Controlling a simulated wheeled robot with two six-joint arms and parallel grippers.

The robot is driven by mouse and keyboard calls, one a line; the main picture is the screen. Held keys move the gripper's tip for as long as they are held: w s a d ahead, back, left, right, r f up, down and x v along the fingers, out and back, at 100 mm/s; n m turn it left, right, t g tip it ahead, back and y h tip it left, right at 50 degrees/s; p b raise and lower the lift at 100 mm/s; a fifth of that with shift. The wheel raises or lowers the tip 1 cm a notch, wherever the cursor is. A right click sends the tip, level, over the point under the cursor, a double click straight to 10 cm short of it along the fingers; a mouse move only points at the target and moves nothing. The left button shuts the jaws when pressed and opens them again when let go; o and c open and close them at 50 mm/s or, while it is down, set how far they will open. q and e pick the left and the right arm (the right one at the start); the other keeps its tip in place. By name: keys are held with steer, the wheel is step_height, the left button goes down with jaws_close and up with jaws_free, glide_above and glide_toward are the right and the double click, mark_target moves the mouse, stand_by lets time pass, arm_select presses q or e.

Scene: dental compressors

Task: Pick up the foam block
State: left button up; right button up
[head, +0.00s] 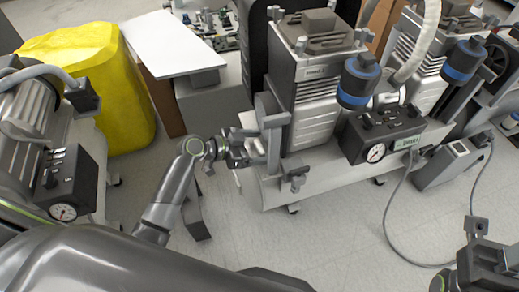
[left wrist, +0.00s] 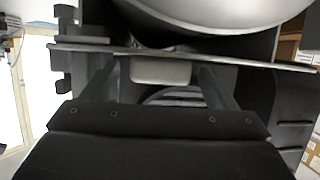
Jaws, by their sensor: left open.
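A grey block (head: 318,20) lies on top of the middle compressor; it looks like the foam block, but I cannot be sure of its material. My left gripper (head: 278,140) is at the left end of that compressor, lower than the block and apart from it. It is open. In the left wrist view a pale rounded block-like part (left wrist: 160,71) shows between the open fingers (left wrist: 158,88); I cannot tell what it is or whether it touches them. My right gripper (head: 487,258) is at the lower right, partly cut off, its fingers unclear.
The compressor (head: 313,115) stands on a low wheeled base, with a gauge box (head: 382,138) and blue-banded filter (head: 357,82) at its right. A cable (head: 388,225) lies on open floor.

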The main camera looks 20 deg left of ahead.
arm_select(q)
steer(key=c, duration=1)
steer(key=shift+c, duration=0.2)
steer(key=shift+r, duration=0.1)
